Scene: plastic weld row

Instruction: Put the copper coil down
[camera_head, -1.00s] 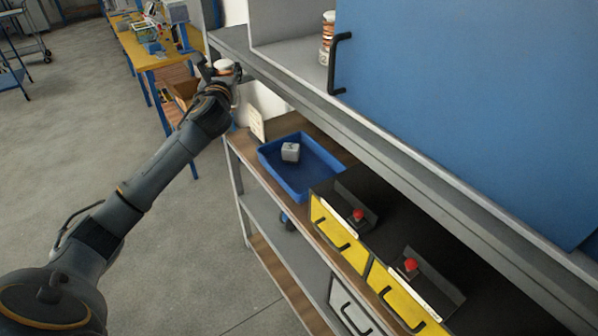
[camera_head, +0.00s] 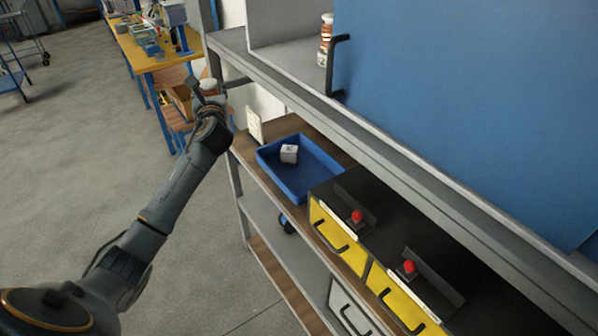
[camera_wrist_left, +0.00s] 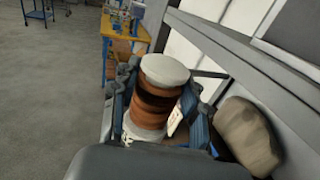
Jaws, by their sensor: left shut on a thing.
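The copper coil (camera_wrist_left: 160,95) is a brown-orange winding with pale end discs. In the left wrist view it stands slightly tilted between the fingers of my left gripper (camera_wrist_left: 165,110), which is shut on it. In the head view only the coil's pale top (camera_head: 209,86) shows, with my left gripper (camera_head: 207,95) mostly hiding the rest. The gripper is in front of the shelf rack's left end, below the upper shelf edge. My right gripper is in neither view.
A blue tray (camera_head: 325,180) holding a grey-white block (camera_head: 289,153) is on the wooden shelf. Yellow drawers (camera_head: 338,237) with red knobs stand right of it. A similar coil (camera_head: 325,40) stands on the upper shelf (camera_head: 290,72) beside a blue door (camera_head: 450,100). A pale card (camera_head: 254,125) stands left of the tray.

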